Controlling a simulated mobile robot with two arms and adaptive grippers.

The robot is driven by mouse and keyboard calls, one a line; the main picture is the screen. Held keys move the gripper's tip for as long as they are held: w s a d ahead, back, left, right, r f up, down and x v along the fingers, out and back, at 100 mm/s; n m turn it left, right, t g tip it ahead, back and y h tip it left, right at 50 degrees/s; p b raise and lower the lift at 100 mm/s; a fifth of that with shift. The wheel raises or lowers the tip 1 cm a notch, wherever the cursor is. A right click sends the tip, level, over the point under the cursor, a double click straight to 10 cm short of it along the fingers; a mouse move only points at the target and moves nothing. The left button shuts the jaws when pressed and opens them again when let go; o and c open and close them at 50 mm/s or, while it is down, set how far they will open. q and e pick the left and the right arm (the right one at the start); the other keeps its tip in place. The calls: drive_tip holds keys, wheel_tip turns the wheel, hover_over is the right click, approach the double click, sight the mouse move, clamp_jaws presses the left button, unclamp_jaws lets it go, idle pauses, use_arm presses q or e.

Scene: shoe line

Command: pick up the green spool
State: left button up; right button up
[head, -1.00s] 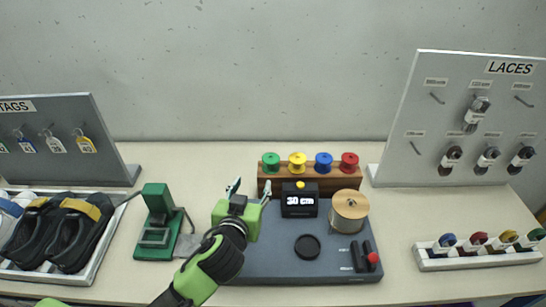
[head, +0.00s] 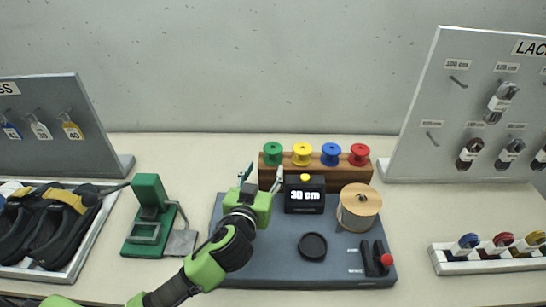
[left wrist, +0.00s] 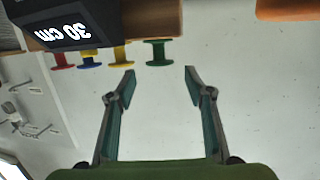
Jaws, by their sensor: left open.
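The green spool (head: 273,153) stands at the left end of a row of spools on a brown wooden rack (head: 364,174). My left gripper (head: 264,173) is open and empty, just in front of the rack's left end, with its fingers pointing toward the green spool. In the left wrist view, which is upside down, the green spool (left wrist: 159,52) shows just beyond the gap between the open fingertips (left wrist: 160,71); the fingers look apart from it. My right gripper is not in view.
Yellow (head: 302,154), blue (head: 331,154) and red (head: 359,154) spools stand to the right on the rack. A green stand (head: 149,217) is left of the grey base (head: 270,270).

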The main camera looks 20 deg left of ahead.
sight(271, 156)
use_arm(q)
drive_tip(key=p+x, duration=0.1)
drive_tip(key=x, duration=0.5)
drive_tip(key=shift+r+p, duration=0.1)
drive_tip(key=shift+p, duration=0.2)
drive_tip(key=shift+w+p, duration=0.3)
drive_tip(key=shift+w, duration=0.05)
drive_tip(key=p+x, duration=0.1)
drive_tip(key=x, duration=0.3)
drive_tip(key=shift+d+r+p, duration=0.1)
drive_tip(key=shift+p, duration=0.2)
drive_tip(key=shift+w, duration=0.3)
drive_tip(key=c, duration=0.9)
